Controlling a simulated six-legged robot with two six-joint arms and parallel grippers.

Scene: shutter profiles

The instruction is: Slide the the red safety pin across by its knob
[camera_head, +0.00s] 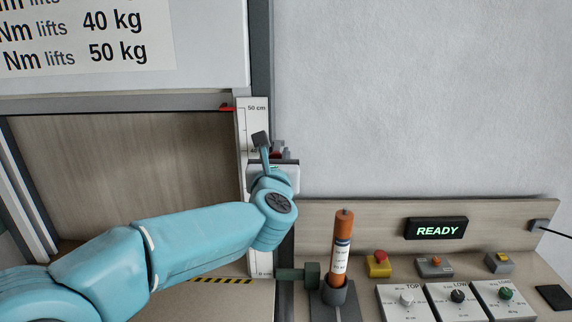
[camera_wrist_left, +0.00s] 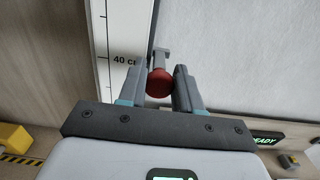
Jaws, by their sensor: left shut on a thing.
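The red knob (camera_wrist_left: 159,84) of the safety pin sits between the two fingers of my left gripper (camera_wrist_left: 160,90) in the left wrist view. The gripper is shut on the knob. A grey bracket (camera_wrist_left: 161,57) shows just behind the knob, beside the white height scale at about the 40 cm mark. In the head view my left gripper (camera_head: 275,154) is at the scale post, and a little of the red knob (camera_head: 275,155) shows there, mostly hidden by my wrist. My right gripper is not in view.
The white scale (camera_head: 254,120) runs up the post, with a red pointer (camera_head: 227,108) near 50 cm. An orange cylinder (camera_head: 342,245) stands in a holder below right. The console has a READY display (camera_head: 436,230), a red button (camera_head: 379,257) and several dials. The wall at right is clear.

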